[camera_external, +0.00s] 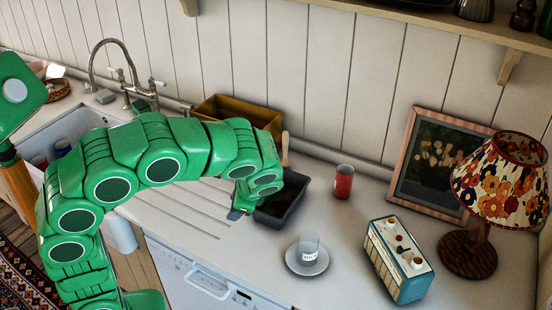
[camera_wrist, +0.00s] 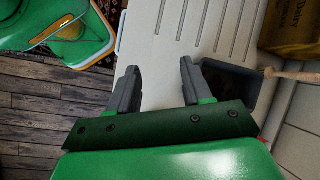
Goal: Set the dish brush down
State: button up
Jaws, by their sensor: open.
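The dish brush shows as a pale wooden handle (camera_wrist: 292,75) at the right of the wrist view. Its inner end is at the rim of a dark grey tub (camera_wrist: 238,84), and I cannot make out its bristles. In the external view the handle (camera_external: 284,150) rises behind the tub (camera_external: 290,204), partly covered by my arm. My gripper (camera_wrist: 158,70) is open and empty, with the white grooved drainboard between its fingers. The tub is just right of the right finger. In the external view my gripper (camera_external: 238,208) is mostly hidden by my arm, beside the tub.
A yellow-brown box (camera_external: 236,112) stands at the wall behind the tub. A red can (camera_external: 344,182), a glass (camera_external: 308,246) on a saucer (camera_external: 307,267), a teal-sided radio-like box (camera_external: 398,260), a lamp (camera_external: 475,220) and a framed picture (camera_external: 440,160) stand rightward. The drainboard (camera_external: 185,215) is clear.

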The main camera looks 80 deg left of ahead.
jog(key=s+d+f+n+h, duration=0.1)
jog(key=s+d+f+h, duration=0.1)
jog(key=s+d, duration=0.7)
jog(key=s+d+f+n+t+h, duration=0.1)
jog(key=s+d+f+n+h, duration=0.1)
jog(key=s+d, duration=0.8)
jog(key=shift+s+d+n+t+h, duration=0.2)
jog(key=shift+s+n+t+h, duration=0.1)
jog(key=shift+h, duration=0.3)
jog(key=shift+f, duration=0.1)
